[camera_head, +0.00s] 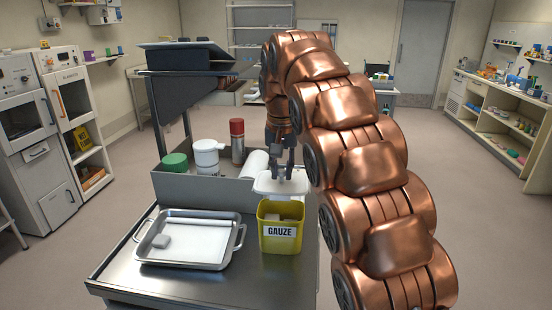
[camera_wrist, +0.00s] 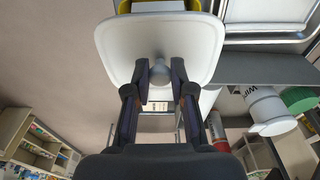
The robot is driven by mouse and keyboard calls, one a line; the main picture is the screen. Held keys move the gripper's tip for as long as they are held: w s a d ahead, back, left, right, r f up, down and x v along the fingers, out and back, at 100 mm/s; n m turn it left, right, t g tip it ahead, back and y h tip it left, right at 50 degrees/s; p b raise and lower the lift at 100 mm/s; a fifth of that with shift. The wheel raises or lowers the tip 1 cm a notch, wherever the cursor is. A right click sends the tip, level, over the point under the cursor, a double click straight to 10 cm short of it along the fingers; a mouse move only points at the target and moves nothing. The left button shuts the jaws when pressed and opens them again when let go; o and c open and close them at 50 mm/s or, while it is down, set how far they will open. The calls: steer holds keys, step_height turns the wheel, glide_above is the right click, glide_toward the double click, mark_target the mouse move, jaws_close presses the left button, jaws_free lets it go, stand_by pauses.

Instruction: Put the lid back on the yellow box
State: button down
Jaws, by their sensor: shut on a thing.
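The yellow box (camera_head: 281,240), labelled GAUZE, stands open on the metal cart top, with pale gauze inside. The white lid (camera_head: 283,184) is held above and behind the box's back edge, seemingly apart from it. My gripper (camera_head: 282,170) is shut on the lid's knob. In the wrist view my gripper (camera_wrist: 159,77) has a fingertip on each side of the grey knob, with the white lid (camera_wrist: 160,45) filling the upper middle. A strip of the yellow box (camera_wrist: 172,5) shows past the lid's edge. The contact between fingers and knob is small in the head view.
The cart's front strip is bare.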

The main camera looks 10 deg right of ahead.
mark_target(281, 182)
steer(key=shift+w+d+f, duration=0.1)
steer(key=shift+w, duration=0.05)
steer(key=shift+f+b, duration=1.7)
steer(key=shift+f, duration=1.45)
steer(key=shift+f+b, duration=0.85)
steer(key=shift+f, duration=0.2)
stand_by(1.1)
steer(key=c, duration=0.9)
jaws_free()
steer(key=o, duration=0.5)
steer(key=shift+c, duration=0.2)
steer(key=shift+r, duration=0.2)
